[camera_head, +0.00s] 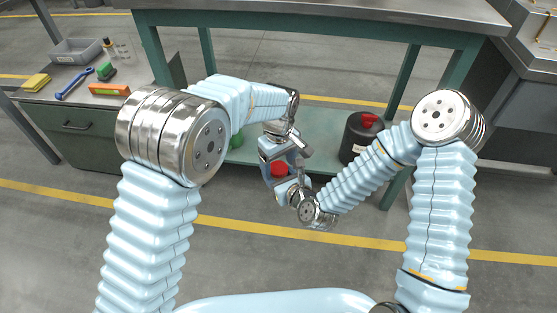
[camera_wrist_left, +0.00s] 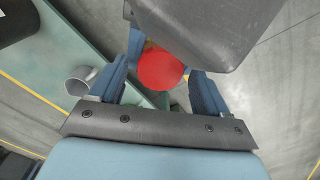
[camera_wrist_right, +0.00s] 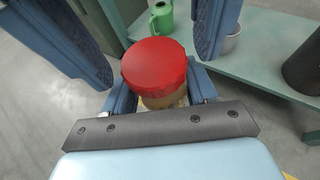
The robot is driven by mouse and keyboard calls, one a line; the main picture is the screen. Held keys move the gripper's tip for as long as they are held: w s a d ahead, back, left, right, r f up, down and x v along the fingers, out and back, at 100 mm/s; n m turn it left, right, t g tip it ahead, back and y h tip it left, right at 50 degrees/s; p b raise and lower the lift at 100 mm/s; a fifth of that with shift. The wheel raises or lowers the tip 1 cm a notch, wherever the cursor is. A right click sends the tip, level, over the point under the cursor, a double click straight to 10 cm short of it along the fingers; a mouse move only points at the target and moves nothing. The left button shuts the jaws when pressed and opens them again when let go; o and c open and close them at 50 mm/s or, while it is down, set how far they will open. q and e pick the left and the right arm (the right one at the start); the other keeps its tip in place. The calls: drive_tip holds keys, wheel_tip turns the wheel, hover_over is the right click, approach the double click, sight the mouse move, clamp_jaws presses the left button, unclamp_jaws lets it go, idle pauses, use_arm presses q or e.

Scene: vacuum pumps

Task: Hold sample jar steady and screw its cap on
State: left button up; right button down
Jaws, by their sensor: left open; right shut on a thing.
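The sample jar (camera_wrist_right: 165,102) is amber and mostly hidden below its red cap (camera_wrist_right: 155,66). The cap sits on the jar's top; I cannot tell how tightly. The cap also shows in the left wrist view (camera_wrist_left: 160,69) and the head view (camera_head: 279,169). My right gripper (camera_wrist_right: 160,92) is shut on the jar, one blue finger on each side, and holds it in the air. My left gripper (camera_wrist_left: 158,88) is open, its two blue fingers apart on either side of the cap with gaps visible. The jar's lower part is hidden.
A green workbench with a lower shelf (camera_head: 325,161) stands ahead. The shelf holds a black container with a red cap (camera_head: 358,140), a green can (camera_wrist_right: 161,18) and a grey cup (camera_wrist_left: 80,80). A side cabinet (camera_head: 60,88) at left carries tools. Floor is clear below.

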use_arm(q)
drive_tip(key=c, duration=1.1)
drive_tip(key=m, duration=0.3)
drive_tip(key=o, duration=1.1)
drive_tip(key=shift+o, duration=0.2)
drive_tip(key=shift+r, duration=2.3)
drive_tip(key=shift+c, duration=0.2)
